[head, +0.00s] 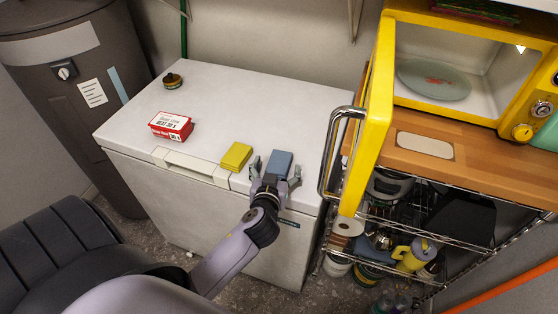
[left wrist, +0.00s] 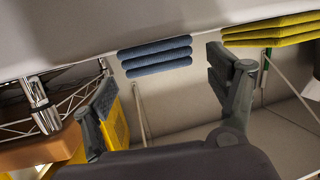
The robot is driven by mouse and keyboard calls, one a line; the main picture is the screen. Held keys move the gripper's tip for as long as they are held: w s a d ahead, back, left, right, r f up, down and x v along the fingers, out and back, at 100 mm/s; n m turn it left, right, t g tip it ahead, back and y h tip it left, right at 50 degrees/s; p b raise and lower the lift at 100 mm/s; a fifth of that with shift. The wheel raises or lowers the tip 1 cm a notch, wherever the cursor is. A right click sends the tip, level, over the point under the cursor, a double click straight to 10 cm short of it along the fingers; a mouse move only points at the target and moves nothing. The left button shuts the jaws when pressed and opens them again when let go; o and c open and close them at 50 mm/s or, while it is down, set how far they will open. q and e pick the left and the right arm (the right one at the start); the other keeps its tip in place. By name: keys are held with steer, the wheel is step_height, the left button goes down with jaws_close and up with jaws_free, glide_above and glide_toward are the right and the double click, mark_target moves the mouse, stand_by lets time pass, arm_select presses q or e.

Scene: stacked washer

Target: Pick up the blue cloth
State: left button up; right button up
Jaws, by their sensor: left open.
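The folded blue cloth (head: 280,163) lies near the front edge of the white chest freezer lid, right of a folded yellow cloth (head: 236,157). My left gripper (head: 274,173) is open at its front side, with one finger to each side of the cloth in the head view. In the left wrist view, which looks upside down, the blue cloth (left wrist: 156,58) shows as a layered stack between and just beyond the open fingers of the left gripper (left wrist: 163,85). I cannot tell whether either finger touches it. My right gripper is not in view.
The white chest freezer (head: 215,105) also carries a red and white box (head: 170,126) and a small dark round item (head: 172,81). The open yellow microwave door (head: 370,125) and a metal rail (head: 330,150) stand close on the right. The lid's middle is clear.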

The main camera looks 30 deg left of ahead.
arm_select(q)
steer(key=shift+x, duration=0.8)
steer(key=shift+s, duration=0.1)
steer(key=shift+d, duration=0.1)
steer(key=shift+c, duration=0.4)
steer(key=c, duration=1.1)
